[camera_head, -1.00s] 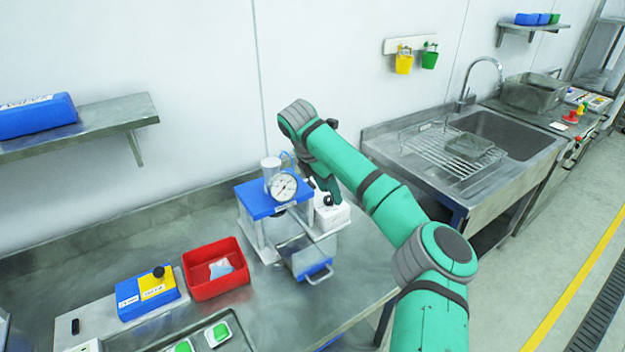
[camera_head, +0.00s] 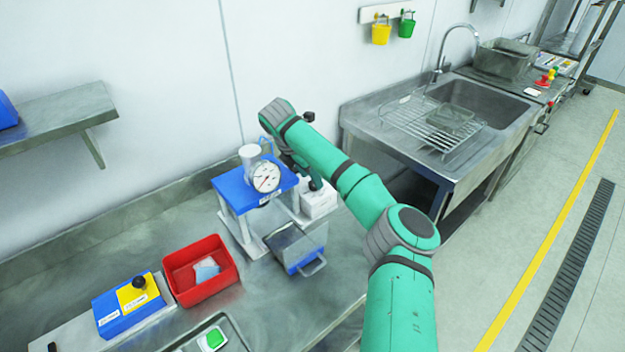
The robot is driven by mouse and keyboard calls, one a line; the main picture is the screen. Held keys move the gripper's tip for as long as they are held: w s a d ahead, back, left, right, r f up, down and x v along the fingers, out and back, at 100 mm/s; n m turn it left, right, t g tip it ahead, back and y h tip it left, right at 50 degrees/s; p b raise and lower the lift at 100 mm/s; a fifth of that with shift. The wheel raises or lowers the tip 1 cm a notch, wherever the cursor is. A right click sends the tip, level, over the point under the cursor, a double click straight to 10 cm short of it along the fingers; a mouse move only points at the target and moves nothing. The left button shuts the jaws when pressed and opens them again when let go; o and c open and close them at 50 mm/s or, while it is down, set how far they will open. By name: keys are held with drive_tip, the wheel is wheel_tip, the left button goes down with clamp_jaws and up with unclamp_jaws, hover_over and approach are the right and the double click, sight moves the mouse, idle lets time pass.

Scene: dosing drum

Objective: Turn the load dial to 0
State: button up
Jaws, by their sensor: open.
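A round white gauge dial (camera_head: 266,177) with a dark needle sits on the front of a small blue-topped press stand (camera_head: 232,196) on the steel bench. A white box (camera_head: 319,202) with a dark knob (camera_head: 316,184) on top stands just right of the stand, and the knob's setting is too small to read. I cannot tell which of these is the load dial. My gripper (camera_head: 301,175) points down beside the stand, close to the box and knob. It is open, partly hidden by my green arm, and whether it touches the knob cannot be seen.
A metal drawer-like bin (camera_head: 300,247) with a handle stands before the stand. A red tray (camera_head: 203,290) with a pale packet lies left, beside a blue and yellow block (camera_head: 122,305) with a black knob. A sink (camera_head: 470,100) is at right, and a shelf (camera_head: 60,115) hangs at left.

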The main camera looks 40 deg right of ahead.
drive_tip(key=shift+d+f, duration=0.1)
drive_tip(key=shift+f, duration=0.7)
drive_tip(key=shift+s+d+f, duration=0.2)
drive_tip(key=shift+d, duration=0.2)
drive_tip(key=shift+a, duration=0.1)
drive_tip(key=c, duration=1)
